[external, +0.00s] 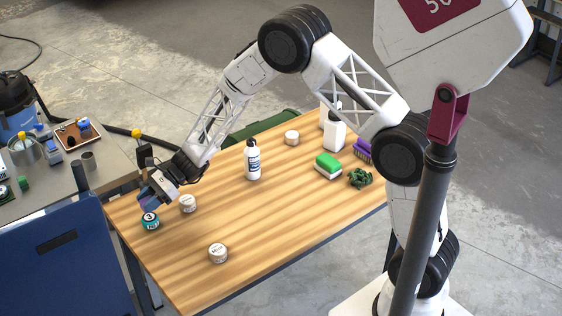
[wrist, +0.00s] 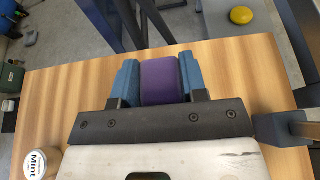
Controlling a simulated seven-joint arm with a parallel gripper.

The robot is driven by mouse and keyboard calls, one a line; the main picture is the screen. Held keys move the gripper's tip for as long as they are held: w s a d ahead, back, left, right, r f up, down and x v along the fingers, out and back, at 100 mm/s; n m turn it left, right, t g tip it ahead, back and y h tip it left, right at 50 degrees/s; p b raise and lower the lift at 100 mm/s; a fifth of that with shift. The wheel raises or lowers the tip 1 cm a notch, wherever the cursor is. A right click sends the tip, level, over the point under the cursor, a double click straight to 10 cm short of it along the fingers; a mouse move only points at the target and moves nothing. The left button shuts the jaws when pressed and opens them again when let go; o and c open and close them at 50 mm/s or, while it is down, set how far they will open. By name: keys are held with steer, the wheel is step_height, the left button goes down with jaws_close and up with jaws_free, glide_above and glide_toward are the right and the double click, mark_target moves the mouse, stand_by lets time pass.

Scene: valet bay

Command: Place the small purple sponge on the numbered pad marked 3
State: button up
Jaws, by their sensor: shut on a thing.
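The small purple sponge (wrist: 160,82) shows in the wrist view between the two blue fingers of my gripper (wrist: 160,75). The fingers are shut on its sides. In the external view my gripper (external: 149,202) is over the far-left corner of the wooden table, just above and behind a teal tin. The sponge is small and mostly hidden by the fingers there. I cannot make out a numbered pad or a 3 in either view.
The wooden table (external: 285,222) holds a teal tin (external: 150,221), pale tins (external: 218,253) (external: 188,203), a white bottle (external: 252,160), a green-and-white sponge (external: 328,166), a purple brush (external: 362,150) and a green cloth (external: 360,178). A blue cart (external: 60,262) stands left.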

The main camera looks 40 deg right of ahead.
steer(key=shift+w+a, duration=0.15)
steer(key=shift+w, duration=0.15)
steer(key=shift+f, duration=0.15)
steer(key=shift+f, duration=1.65)
steer(key=shift+f, duration=0.1)
steer(key=o, duration=0.9)
steer(key=shift+v, duration=6.05)
